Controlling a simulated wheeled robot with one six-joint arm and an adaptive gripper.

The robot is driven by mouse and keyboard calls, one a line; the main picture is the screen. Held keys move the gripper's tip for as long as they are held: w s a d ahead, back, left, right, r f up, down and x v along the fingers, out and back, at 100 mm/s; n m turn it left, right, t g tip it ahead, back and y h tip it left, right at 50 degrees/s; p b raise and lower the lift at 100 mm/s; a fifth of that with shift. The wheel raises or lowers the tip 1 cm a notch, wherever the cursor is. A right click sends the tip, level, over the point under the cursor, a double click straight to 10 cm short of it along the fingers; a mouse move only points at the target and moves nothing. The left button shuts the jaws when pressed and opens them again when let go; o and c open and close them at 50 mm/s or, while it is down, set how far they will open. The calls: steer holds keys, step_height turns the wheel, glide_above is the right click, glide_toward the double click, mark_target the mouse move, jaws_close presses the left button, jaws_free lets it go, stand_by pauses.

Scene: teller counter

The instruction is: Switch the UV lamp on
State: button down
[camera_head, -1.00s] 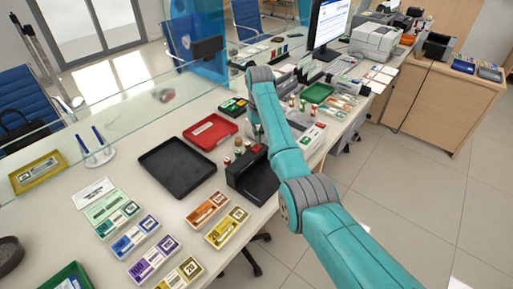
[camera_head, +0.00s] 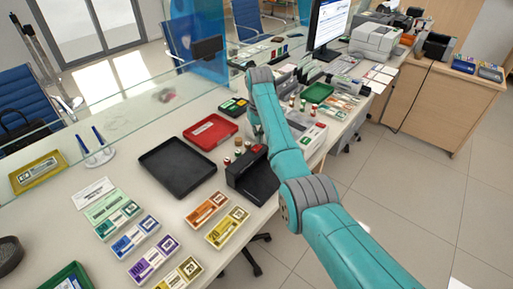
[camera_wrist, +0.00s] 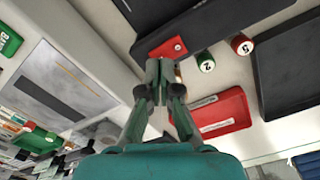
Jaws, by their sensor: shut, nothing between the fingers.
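A black box-shaped device (camera_head: 252,178), which looks like the UV lamp, stands at the counter's near edge, with a small red patch on its top. In the wrist view its dark body (camera_wrist: 195,18) is at the top, with a red switch plate (camera_wrist: 168,48) bearing a small pale dot. My gripper (camera_wrist: 160,66) is shut and empty, its fingertips just below the red plate in the picture. I cannot tell whether they touch it. In the head view my arm mostly hides the gripper. No lamp glow shows.
Small green (camera_wrist: 205,62) and red (camera_wrist: 242,44) numbered cylinders stand close beside the device. A black tray (camera_head: 178,166) and a red tray (camera_head: 210,131) lie to its left. Banknote bundles lie in front, and a glass screen (camera_head: 110,105) runs along the counter.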

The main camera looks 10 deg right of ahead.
mark_target(259, 146)
steer(key=shift+f, duration=1.05)
stand_by(0.5)
steer(key=shift+r, duration=3.55)
steer(key=shift+s, duration=0.1)
